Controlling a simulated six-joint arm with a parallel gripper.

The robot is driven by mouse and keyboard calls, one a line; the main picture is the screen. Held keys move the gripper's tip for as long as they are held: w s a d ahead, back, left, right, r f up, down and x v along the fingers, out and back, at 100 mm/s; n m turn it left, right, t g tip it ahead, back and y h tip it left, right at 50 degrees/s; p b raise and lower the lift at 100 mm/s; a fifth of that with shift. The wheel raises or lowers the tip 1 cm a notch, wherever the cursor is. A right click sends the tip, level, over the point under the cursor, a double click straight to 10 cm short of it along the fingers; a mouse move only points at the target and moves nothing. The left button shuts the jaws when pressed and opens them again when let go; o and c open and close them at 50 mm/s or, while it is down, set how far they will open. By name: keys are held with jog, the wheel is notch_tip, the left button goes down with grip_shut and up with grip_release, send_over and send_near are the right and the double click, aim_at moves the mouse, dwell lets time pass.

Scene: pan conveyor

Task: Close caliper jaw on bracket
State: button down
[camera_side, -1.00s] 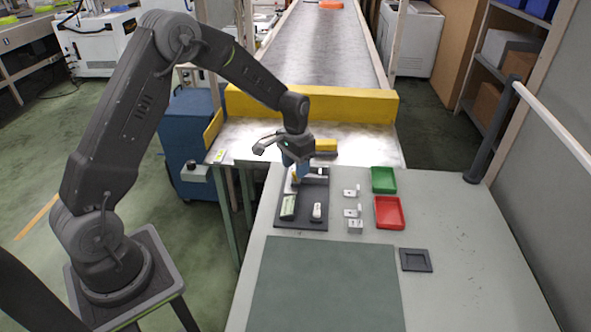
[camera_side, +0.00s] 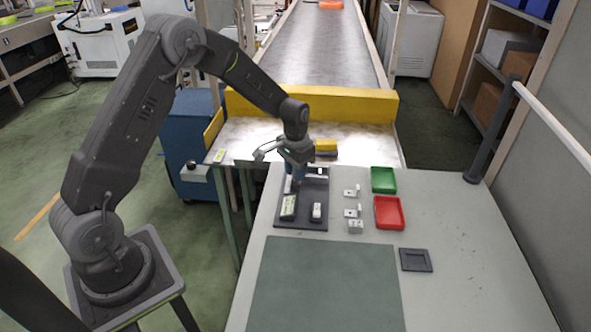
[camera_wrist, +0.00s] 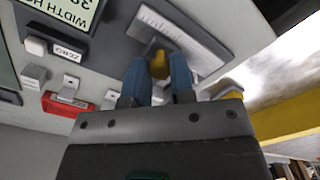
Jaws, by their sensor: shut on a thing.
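My gripper (camera_wrist: 158,78) has blue fingers closed on a small yellow piece (camera_wrist: 158,64), which looks like the caliper jaw's handle. It stands over the far left part of the dark caliper board (camera_side: 300,224). A pale grey bar (camera_wrist: 190,42) lies beside the fingers in the wrist view. The board carries a display (camera_side: 288,206) reading WIDTH and a white ZERO button block (camera_side: 317,211). Pale brackets (camera_side: 351,192) (camera_side: 352,213) (camera_side: 355,227) stand on the table right of the board. Whether a bracket sits between the caliper jaws is hidden by my gripper.
A green tray (camera_side: 383,191) and a red tray (camera_side: 377,214) lie right of the brackets. A dark square holder (camera_side: 416,268) is nearer the front. A yellow-topped block (camera_side: 326,146) sits at the conveyor's end, behind the board. The green mat (camera_side: 325,285) is clear.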

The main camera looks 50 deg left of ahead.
jog(key=shift+w+a, duration=0.55)
jog(key=c, duration=1)
grip_release()
jog(key=shift+r, duration=0.1)
notch_tip(320, 180, up, 14)
jog(key=shift+f, duration=0.15)
